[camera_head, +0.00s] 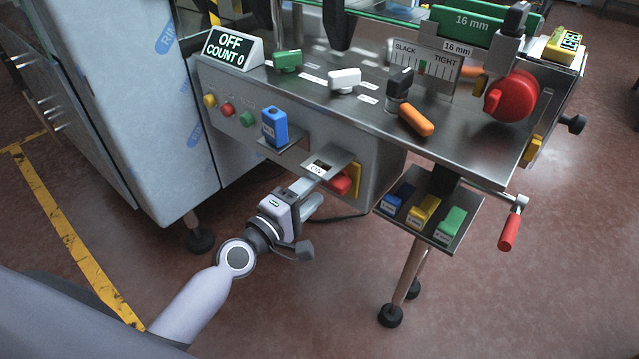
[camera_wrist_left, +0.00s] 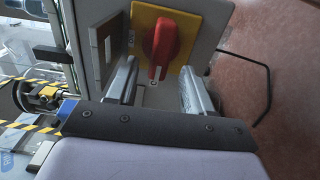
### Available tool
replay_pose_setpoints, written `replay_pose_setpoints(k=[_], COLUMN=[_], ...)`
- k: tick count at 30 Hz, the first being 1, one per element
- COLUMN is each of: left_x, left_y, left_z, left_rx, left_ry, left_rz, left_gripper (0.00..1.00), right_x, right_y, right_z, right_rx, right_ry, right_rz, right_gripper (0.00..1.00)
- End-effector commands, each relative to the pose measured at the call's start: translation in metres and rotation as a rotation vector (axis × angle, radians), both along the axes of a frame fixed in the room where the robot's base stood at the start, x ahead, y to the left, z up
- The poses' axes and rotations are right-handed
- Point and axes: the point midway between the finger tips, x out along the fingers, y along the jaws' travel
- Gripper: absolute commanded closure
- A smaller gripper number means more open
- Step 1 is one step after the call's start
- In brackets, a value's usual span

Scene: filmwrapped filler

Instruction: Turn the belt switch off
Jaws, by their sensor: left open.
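The belt switch is a red rotary knob (camera_head: 342,183) on a yellow plate, low on the front of the grey machine box, below a small metal ledge. The wrist view shows the red knob (camera_wrist_left: 161,46) on its yellow plate (camera_wrist_left: 182,27), its grip bar running roughly up and down in the picture. My left gripper (camera_head: 312,197) is open and empty, pointing at the knob from the front. In the wrist view my left gripper's fingers (camera_wrist_left: 160,75) lie on either side of the knob's line, apart from it. My right gripper is not in view.
A tray (camera_head: 440,236) with coloured blocks and a red-handled crank (camera_head: 510,232) are to the right. A sign (camera_head: 231,48) reads "OFF COUNT 0".

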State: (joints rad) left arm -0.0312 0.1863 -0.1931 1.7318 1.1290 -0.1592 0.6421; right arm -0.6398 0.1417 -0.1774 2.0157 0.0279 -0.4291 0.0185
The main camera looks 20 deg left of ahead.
Motion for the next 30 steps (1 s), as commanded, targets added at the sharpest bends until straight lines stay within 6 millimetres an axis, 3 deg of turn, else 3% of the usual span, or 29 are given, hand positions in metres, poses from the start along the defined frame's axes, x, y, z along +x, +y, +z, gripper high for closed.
replay_pose_setpoints(k=[9, 30], left_x=[-0.033, -0.042], left_y=[0.012, 0.011], left_z=[-0.001, -0.003], left_rx=[-0.001, 0.062], left_ry=[0.001, 0.005], left_rz=[0.000, -0.003], left_gripper=[0.49, 0.49], right_x=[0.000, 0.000], right_y=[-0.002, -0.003], right_z=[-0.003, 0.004], right_rx=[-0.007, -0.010], right_ry=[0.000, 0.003], right_rz=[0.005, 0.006], right_gripper=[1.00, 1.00])
